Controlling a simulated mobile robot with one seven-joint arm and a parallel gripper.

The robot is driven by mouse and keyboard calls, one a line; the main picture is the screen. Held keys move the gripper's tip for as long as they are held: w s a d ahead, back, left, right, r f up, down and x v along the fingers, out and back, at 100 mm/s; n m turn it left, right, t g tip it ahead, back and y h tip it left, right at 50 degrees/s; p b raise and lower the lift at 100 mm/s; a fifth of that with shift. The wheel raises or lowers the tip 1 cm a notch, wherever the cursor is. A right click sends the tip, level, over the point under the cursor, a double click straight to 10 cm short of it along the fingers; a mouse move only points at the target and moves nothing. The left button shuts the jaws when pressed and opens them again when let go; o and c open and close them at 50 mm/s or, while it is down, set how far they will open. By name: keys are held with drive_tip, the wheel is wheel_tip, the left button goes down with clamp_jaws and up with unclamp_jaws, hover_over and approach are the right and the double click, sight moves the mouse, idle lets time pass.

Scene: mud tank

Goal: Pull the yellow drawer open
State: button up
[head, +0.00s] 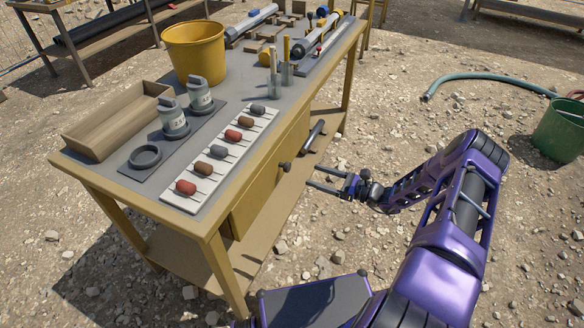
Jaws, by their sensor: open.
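The yellow drawer (259,184) is set into the long side of a yellow-framed workbench, under the grey top. Its face looks flush with the bench, so it appears closed. A small dark round knob (285,166) sticks out from its face. My gripper (312,175) is open and empty, with its two thin dark fingers pointing left toward the knob. The fingertips appear a short way to the right of the knob, apart from it. The exact depth between them cannot be told.
The workbench top (222,95) holds a yellow bucket (195,52), a wooden tray (118,120), grey weights and a white strip (232,150) of coloured plugs. A dark bar (314,136) shows beside the drawer.

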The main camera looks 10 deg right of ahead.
sight(289, 168)
drive_tip(key=x, duration=0.9)
drive_tip(key=shift+a, duration=0.1)
clamp_jaws()
idle(1.1)
